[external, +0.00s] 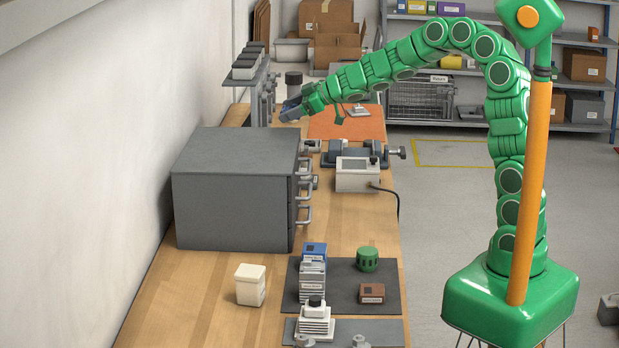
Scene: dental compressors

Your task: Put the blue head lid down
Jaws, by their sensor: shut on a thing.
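My green arm reaches over the far end of the wooden bench. My gripper (303,104) is shut on a small blue-grey piece, which looks like the blue head lid (290,111). The lid is held near the bench's far left part, beside the dark upright rack. It is small and partly hidden by the gripper, so I cannot tell whether it touches anything below. Another blue-topped block (314,250) stands on the dark mat in the foreground, well away from my gripper.
A grey drawer cabinet (236,190) stands on the bench nearer the camera. An orange mat (348,124) lies right of my gripper. A dark rack with boxes on top (248,66) stands at left. A white device (357,175) and a vise-like fixture sit mid-bench.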

